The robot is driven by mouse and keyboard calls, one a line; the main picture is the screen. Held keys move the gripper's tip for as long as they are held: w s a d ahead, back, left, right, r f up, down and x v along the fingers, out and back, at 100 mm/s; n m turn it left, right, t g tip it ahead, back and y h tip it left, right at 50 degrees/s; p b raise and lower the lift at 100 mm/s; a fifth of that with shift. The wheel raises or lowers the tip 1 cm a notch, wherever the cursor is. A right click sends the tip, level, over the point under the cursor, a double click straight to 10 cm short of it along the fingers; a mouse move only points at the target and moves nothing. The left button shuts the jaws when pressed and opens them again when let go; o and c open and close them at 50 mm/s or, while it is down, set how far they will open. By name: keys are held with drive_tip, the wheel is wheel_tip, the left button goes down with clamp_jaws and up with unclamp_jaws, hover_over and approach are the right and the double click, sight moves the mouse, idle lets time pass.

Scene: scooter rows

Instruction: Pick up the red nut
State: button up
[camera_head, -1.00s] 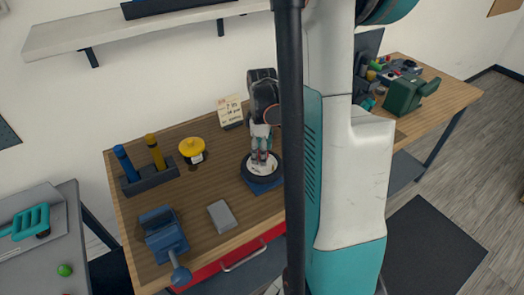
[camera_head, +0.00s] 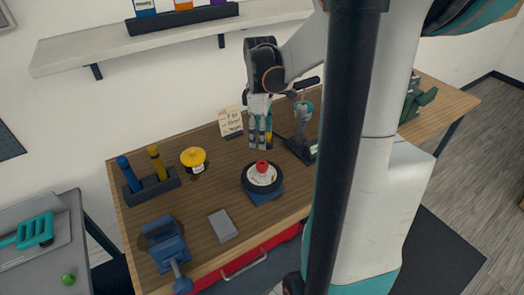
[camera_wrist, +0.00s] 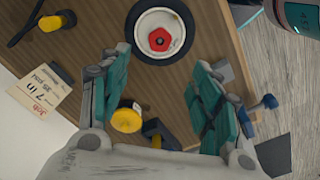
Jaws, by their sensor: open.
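The red nut (camera_head: 262,167) sits at the centre of a white-hubbed black wheel (camera_head: 248,180) on the workbench. In the wrist view the red nut (camera_wrist: 160,40) shows at the top middle, inside the white hub of the wheel (camera_wrist: 140,52). My gripper (camera_head: 259,143) is above the bench, behind the wheel in the head view, apart from the nut. In the wrist view my gripper (camera_wrist: 163,70) has its two teal-padded fingers wide apart with nothing between them in its grasp.
The wheel rests on a blue block (camera_head: 267,196). A yellow-topped jar (camera_head: 194,157), a holder with blue and yellow cylinders (camera_head: 152,187), a blue vise (camera_head: 165,243) and a grey block (camera_head: 223,225) stand left. A note card (camera_head: 231,122) stands behind.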

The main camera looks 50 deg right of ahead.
drive_tip(key=shift+a+r+p, duration=0.15)
drive_tip(key=shift+r+p, duration=0.25)
drive_tip(key=shift+p, duration=0.3)
drive_tip(key=b, duration=0.2)
hover_over(262, 165)
wheel_tip(262, 165, down, 9)
drive_tip(key=shift+f+b, duration=0.65)
drive_tip(key=shift+f, duration=1.9)
drive_tip(key=c, duration=1.1)
